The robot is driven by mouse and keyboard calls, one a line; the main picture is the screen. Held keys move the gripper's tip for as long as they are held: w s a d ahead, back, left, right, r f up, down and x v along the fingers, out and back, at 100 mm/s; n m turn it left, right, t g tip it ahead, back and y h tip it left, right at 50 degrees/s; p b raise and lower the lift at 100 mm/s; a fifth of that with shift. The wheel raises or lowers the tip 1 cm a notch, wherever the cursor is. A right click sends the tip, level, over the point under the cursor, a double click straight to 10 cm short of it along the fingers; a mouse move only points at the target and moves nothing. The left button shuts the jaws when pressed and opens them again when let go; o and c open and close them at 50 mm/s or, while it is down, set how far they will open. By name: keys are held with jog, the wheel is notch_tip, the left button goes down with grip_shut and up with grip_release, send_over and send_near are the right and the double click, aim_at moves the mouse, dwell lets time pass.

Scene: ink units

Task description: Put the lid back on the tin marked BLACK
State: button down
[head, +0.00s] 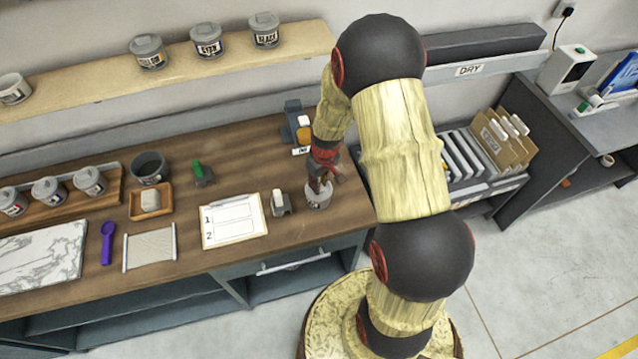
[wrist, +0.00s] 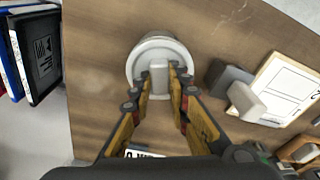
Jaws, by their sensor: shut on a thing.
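My gripper (wrist: 163,84) is shut on the knob of a round grey lid (wrist: 143,66). The lid is over a pale grey tin (head: 318,199) near the right end of the bench. The tin's label is not readable from here. I cannot tell whether the lid sits fully on its rim. Another grey tin (head: 264,32) on the wall shelf, with a label that seems to read BLACK, has its lid on.
Left of the tin are a block with a pale handle (head: 279,203) and a clipboard (head: 234,221). A dark stand with small bottles (head: 304,130) is behind. More tins stand on the shelf (head: 110,78). The bench (head: 255,160) has bare wood behind the clipboard.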

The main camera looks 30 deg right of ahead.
jog(key=c, duration=1.6)
grip_release()
jog(key=shift+o, duration=0.3)
jog(key=o, duration=0.4)
jog(key=shift+r, duration=0.2)
jog(key=shift+r+p, duration=2)
jog(key=shift+r, duration=1.35)
jog(key=shift+c, duration=0.4)
